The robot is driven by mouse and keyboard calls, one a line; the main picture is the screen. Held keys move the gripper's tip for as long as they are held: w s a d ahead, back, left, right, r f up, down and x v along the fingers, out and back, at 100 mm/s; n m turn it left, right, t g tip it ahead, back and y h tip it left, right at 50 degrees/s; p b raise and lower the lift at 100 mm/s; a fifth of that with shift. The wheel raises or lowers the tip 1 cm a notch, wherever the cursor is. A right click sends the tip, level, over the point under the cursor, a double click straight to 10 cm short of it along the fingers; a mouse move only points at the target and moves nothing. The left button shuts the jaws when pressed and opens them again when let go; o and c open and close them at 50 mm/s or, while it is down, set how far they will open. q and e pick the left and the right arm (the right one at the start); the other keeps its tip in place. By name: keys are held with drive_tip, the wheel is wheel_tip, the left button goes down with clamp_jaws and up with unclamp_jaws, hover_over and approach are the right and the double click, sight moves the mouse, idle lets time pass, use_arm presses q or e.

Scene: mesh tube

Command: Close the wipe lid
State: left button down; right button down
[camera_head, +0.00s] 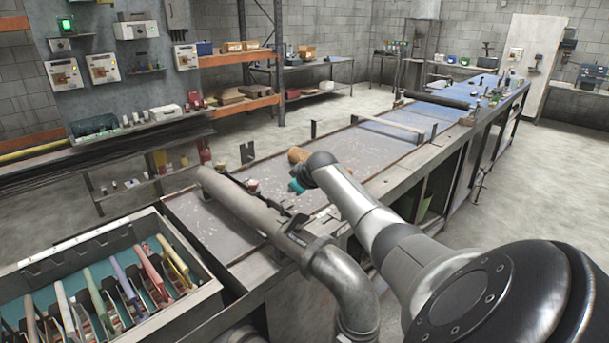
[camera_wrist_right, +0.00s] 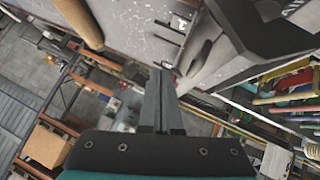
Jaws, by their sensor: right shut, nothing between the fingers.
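My right gripper (camera_head: 297,188) reaches over the long machine bed from the lower right, with its teal housing at the end of the silver arm. In the right wrist view its two grey fingers (camera_wrist_right: 160,80) are together and empty. I cannot make out a wipe lid for certain in either view. A grey pipe (camera_head: 236,203) lies across the near part of the bed, left of and below the gripper. A dark angular part (camera_wrist_right: 268,38) stands at the upper right of the wrist view, apart from or behind the fingertips; I cannot tell which. My left gripper is not in view.
A tan roller (camera_head: 297,155) lies just beyond my gripper. A metal pipe elbow (camera_head: 345,280) rises at the near edge. A bin (camera_head: 205,290) with several coloured files stands at lower left. The bed's middle (camera_head: 330,150) is mostly bare; shelving lines the back.

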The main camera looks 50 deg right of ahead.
drive_tip(key=s+r, duration=0.4)
drive_tip(key=shift+s+a+r, duration=0.15)
drive_tip(key=shift+a, duration=0.05)
idle(0.4)
